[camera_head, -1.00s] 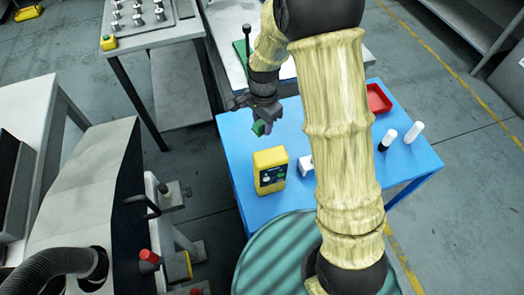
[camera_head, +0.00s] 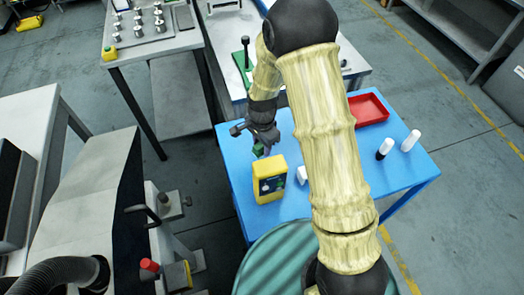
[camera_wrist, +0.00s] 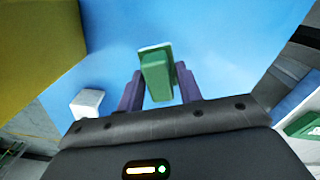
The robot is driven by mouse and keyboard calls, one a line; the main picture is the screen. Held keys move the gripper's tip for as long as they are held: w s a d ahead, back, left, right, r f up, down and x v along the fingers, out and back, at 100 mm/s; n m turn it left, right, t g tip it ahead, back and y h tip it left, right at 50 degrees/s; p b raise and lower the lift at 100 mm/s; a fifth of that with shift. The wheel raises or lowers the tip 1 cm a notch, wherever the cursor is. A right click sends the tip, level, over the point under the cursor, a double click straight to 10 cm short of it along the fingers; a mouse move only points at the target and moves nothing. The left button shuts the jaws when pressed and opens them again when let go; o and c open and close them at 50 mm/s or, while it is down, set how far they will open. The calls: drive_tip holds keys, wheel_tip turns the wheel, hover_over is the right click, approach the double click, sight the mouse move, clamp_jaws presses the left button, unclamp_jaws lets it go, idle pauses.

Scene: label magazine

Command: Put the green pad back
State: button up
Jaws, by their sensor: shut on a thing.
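The green pad (camera_wrist: 157,75) is between the two purple fingers of my gripper (camera_wrist: 158,90) in the wrist view, above the blue table (camera_wrist: 215,40). In the head view my gripper (camera_head: 262,146) is shut on the pad (camera_head: 258,151), just behind the upper left edge of a yellow box (camera_head: 266,190). The box has a dark front panel with small white and green parts. It also shows at the upper left of the wrist view (camera_wrist: 40,45). I cannot tell whether the pad touches anything besides the fingers.
A red tray (camera_head: 370,109) and two white-and-black bottles (camera_head: 384,148) (camera_head: 411,140) are on the table's right. A green stand (camera_head: 246,54) is on the white table behind.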

sight(262, 151)
drive_tip(key=shift+f+p, duration=0.3)
drive_tip(key=shift+f, duration=1.65)
drive_tip(key=shift+f, duration=0.15)
drive_tip(key=o, duration=1)
drive_tip(key=shift+c, duration=0.2)
wheel_tip(262, 151, up, 12)
drive_tip(key=shift+w+r+b, duration=0.15)
drive_tip(key=shift+r+b, duration=0.05)
drive_tip(key=shift+b, duration=0.75)
